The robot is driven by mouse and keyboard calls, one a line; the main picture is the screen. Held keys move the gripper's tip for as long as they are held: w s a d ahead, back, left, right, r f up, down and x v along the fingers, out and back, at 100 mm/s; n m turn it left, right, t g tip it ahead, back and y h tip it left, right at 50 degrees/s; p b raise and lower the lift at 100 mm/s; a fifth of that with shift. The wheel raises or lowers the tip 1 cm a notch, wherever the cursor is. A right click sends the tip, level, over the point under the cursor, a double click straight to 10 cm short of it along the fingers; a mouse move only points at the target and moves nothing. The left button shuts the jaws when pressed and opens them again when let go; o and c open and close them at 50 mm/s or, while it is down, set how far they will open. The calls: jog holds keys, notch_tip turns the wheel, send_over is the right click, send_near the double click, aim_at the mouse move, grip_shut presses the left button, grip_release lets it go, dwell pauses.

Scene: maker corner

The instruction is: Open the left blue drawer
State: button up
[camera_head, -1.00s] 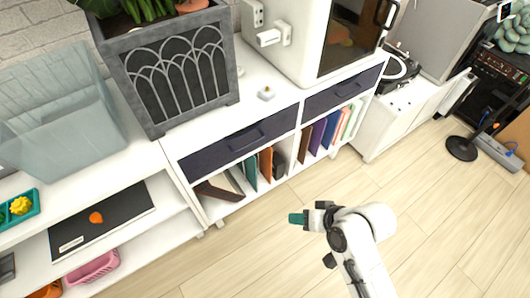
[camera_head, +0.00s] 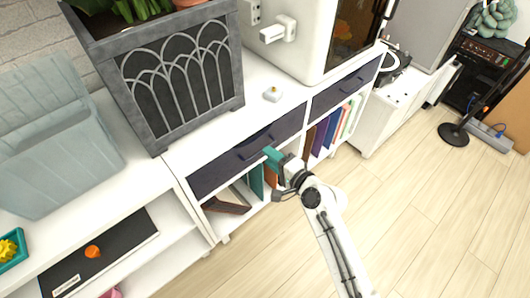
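The left blue drawer (camera_head: 216,174) is a dark navy front in the white cabinet, below the planter. It looks closed, flush with the cabinet. Its dark bar handle (camera_head: 254,146) shows near the right half of the front.
A second navy drawer (camera_head: 345,87) is to the right. Books (camera_head: 322,132) stand on open shelves below the drawers.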

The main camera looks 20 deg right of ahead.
jog(key=x, duration=0.3)
jog(key=shift+w, duration=0.15)
jog(key=shift+c, duration=0.5)
grip_shut()
jog(key=shift+f, duration=0.1)
dwell(0.8)
